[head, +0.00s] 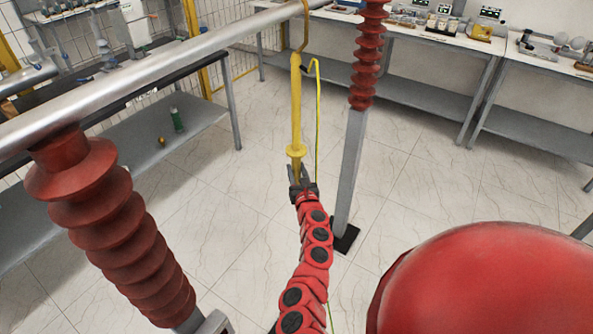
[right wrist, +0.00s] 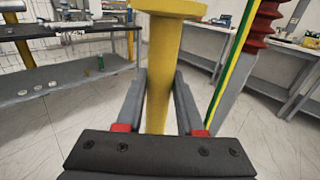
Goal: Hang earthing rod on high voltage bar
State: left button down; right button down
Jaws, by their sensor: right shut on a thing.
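The yellow earthing rod (head: 296,110) stands nearly upright in the middle of the head view. Its thin hook (head: 306,35) rises at the top and overlaps the grey high voltage bar (head: 200,55); its tip is cut off by the picture edge, so I cannot tell whether it is around the bar. My right gripper (head: 298,174) is shut on the rod below its collar (head: 296,151). The right wrist view shows the rod (right wrist: 162,75) between both fingers. My left gripper is not in view.
A red ribbed insulator (head: 115,225) stands under the bar at left, another (head: 368,55) on a grey post (head: 349,170) right of the rod. A yellow-green cable (head: 318,120) runs beside the rod. Workbenches (head: 430,90) line the back. The tiled floor (head: 240,215) between is clear.

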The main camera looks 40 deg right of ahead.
jog(key=shift+c, duration=2.2)
grip_release()
jog(key=b+v, duration=0.1)
jog(key=v, duration=1.6)
jog(key=shift+s, duration=0.25)
